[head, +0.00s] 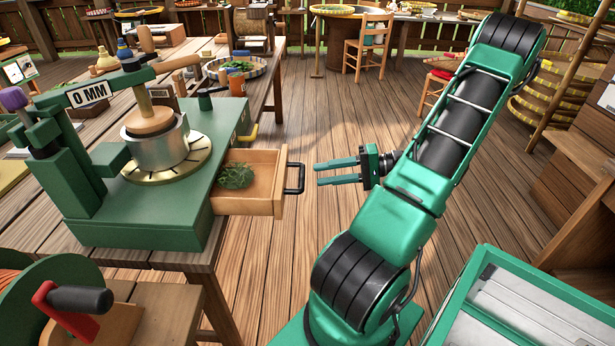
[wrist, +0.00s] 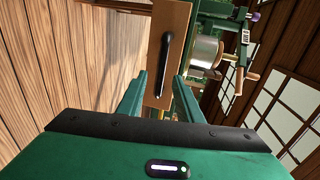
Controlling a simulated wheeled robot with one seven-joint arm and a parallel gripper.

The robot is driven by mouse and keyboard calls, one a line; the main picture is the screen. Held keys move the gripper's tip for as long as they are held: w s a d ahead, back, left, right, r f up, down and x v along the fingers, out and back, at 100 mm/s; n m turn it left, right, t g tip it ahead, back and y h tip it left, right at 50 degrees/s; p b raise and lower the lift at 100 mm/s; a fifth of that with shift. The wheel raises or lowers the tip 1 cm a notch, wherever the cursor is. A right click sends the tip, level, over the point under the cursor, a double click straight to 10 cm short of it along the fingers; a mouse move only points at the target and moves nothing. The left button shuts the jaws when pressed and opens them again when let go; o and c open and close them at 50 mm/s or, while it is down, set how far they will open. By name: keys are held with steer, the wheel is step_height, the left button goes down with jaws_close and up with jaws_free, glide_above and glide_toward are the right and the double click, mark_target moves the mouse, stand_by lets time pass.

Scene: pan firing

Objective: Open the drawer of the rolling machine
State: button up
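The green rolling machine (head: 150,190) stands on the wooden table at the left, with a metal drum on its dial. Its wooden drawer (head: 250,205) is pulled out toward the right and holds a clump of green leaves (head: 236,176). The drawer's black handle (head: 294,178) is on its front. My gripper (head: 318,172) is a short way right of the handle, with its fingers apart and pointing at it. In the wrist view the drawer front (wrist: 166,50) and handle (wrist: 160,62) lie ahead between the open fingers (wrist: 158,85). Nothing is held.
A woven tray (head: 236,70) and small bottles stand on the table behind. A green wheel with a black-gripped crank (head: 80,300) is at the lower left.

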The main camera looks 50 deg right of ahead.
steer(key=shift+v, duration=1.75)
